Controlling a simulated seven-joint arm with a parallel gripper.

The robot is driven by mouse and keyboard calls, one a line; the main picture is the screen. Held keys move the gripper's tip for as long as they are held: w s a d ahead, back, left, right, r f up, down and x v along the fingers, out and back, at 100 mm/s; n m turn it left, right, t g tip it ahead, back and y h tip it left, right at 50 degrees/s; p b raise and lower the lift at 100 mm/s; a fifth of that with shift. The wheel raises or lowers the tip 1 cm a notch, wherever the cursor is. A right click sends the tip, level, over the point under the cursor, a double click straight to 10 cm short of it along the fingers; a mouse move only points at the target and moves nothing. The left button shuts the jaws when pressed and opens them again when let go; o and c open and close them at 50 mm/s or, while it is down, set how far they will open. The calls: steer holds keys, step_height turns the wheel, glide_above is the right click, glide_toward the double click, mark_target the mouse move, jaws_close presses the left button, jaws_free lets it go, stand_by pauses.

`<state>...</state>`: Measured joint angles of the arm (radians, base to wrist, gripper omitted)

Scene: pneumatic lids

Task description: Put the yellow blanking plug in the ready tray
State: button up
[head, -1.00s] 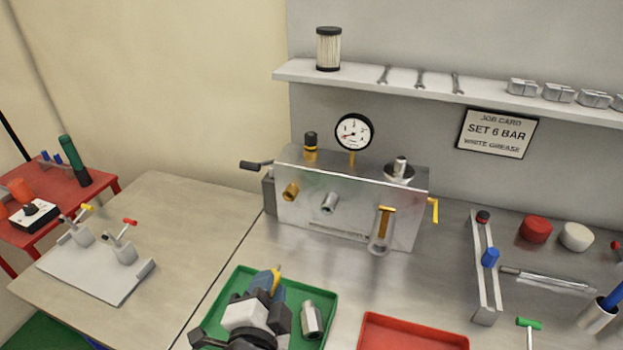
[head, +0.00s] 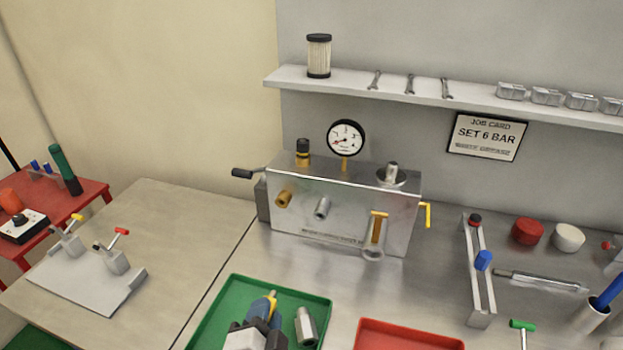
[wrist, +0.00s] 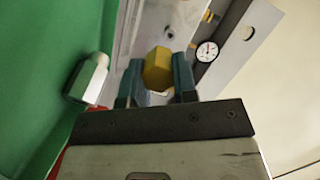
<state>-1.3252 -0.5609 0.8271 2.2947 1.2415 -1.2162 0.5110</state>
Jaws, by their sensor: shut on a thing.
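The yellow blanking plug (wrist: 157,70) is a hexagonal yellow piece held between the two blue-grey fingers of my gripper (wrist: 156,84) in the wrist view. In the head view my gripper (head: 265,308) is over the green tray (head: 218,312), with a sliver of the yellow plug (head: 273,296) showing at its fingertips. I cannot tell the exact height of the plug above the tray floor. A silver hex fitting (head: 306,326) lies in the green tray to the right of my gripper. It also shows in the wrist view (wrist: 88,80).
A red tray (head: 410,330) stands to the right of the green one. Behind is a metal manifold block (head: 340,205) with a gauge (head: 346,139) and several fittings. A slotted rack (head: 480,285) stands at the right. Bench to the left holds a plate with two small valves.

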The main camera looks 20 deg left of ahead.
steer(key=shift+f, duration=0.1)
steer(key=o, duration=1)
steer(key=shift+s, duration=0.2)
steer(key=shift+v, duration=3.65)
steer(key=shift+w, duration=0.1)
